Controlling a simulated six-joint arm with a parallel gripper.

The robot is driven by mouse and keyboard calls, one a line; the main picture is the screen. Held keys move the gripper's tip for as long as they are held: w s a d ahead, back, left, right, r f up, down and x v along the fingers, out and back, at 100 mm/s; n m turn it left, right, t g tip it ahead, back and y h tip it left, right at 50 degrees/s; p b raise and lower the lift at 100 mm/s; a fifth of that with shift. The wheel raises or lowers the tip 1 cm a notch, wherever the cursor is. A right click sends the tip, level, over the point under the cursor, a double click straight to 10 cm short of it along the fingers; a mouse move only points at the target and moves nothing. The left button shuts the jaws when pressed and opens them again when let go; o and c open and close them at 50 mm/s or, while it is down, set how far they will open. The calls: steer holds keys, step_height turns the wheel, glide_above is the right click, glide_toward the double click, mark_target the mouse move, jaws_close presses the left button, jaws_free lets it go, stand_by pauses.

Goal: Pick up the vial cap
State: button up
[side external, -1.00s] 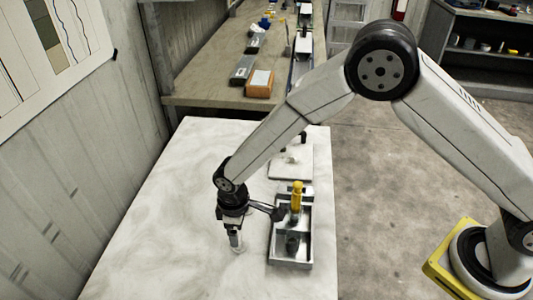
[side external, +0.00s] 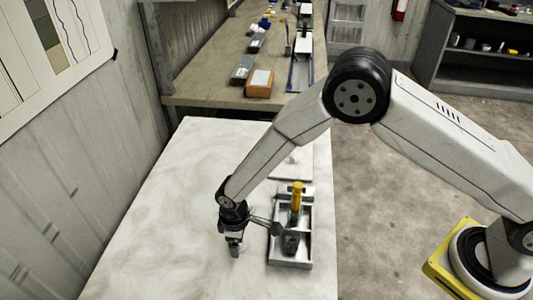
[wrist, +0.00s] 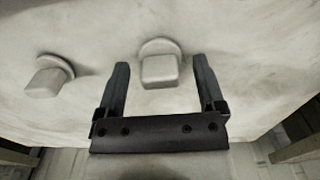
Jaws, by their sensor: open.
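My gripper (side external: 235,247) is low over the pale table, left of the metal tray. In the wrist view its two dark fingers (wrist: 160,60) are apart and empty. A small whitish piece with a blocky body and a round flange, looking like the vial cap (wrist: 160,70), lies between the fingertips in that picture. I cannot tell whether the fingers reach down around it. A second similar whitish piece (wrist: 47,78) lies to the left, outside the fingers. In the side view the piece under my gripper is hidden by the fingers.
A metal tray (side external: 307,235) stands right of my gripper, holding an upright yellow-topped item (side external: 297,197) and a dark part (side external: 291,243). A white pad (side external: 303,165) lies behind it. The table (side external: 160,220) is clear to the left.

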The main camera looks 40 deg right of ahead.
jaws_close()
stand_by(0.3)
steer(key=shift+r, duration=0.1)
steer(key=shift+r, duration=0.65)
steer(key=s+d+r, duration=0.6)
steer(key=s+r, duration=0.5)
steer(key=s, duration=0.1)
steer(key=shift+s+r, duration=0.25)
steer(key=shift+s, duration=0.1)
